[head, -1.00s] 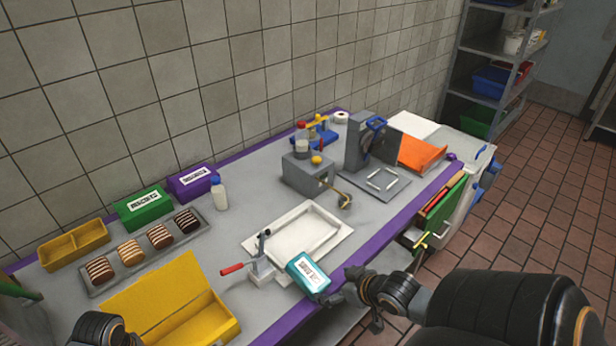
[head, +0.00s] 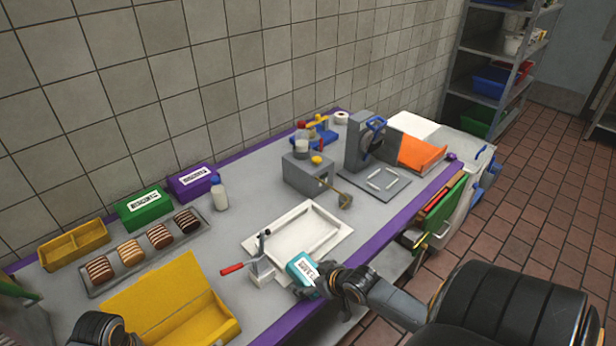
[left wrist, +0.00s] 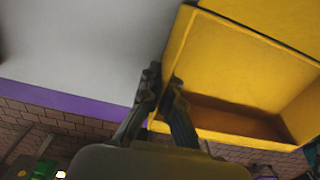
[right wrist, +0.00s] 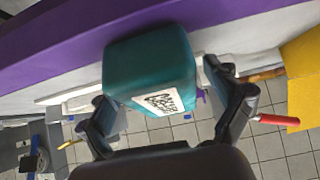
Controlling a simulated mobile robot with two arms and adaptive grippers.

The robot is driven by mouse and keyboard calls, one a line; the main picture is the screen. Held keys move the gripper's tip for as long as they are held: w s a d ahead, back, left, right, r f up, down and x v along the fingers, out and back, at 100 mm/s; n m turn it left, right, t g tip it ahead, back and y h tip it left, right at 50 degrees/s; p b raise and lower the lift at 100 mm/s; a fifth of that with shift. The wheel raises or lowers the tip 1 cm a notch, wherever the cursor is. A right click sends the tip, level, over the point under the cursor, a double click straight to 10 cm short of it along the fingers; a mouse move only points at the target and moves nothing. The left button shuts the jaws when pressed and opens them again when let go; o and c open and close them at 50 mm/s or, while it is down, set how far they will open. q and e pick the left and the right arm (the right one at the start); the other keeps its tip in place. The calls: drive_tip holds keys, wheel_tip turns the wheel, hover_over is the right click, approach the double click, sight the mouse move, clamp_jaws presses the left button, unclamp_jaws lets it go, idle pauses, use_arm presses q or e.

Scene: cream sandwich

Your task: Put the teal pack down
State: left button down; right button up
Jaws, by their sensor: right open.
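The teal pack (head: 301,268) with a white label is at the counter's front edge, just right of the small press with the red handle (head: 258,266). My right gripper (head: 313,282) is at the pack's right and front side in the head view. In the right wrist view the teal pack (right wrist: 150,70) lies between the open, wide-spread fingers of my right gripper (right wrist: 160,97). I cannot tell whether a finger touches it or how it rests underneath. In the left wrist view my left gripper (left wrist: 164,82) has its fingers close together, empty, beside the yellow box (left wrist: 230,125).
The white tray (head: 250,241) lies behind the pack. The yellow box (head: 220,333) stands open at the front left. A grey machine (head: 305,176) and a rack of sandwich cookies (head: 93,289) stand further back. The purple counter edge (head: 290,322) runs along the front.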

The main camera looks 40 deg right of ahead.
sight(308, 271)
drive_tip(key=shift+w+f, duration=0.35)
drive_tip(key=shift+w, duration=0.05)
drive_tip(key=c, duration=1.4)
wheel_tip(308, 271, up, 10)
drive_tip(key=shift+r, duration=0.1)
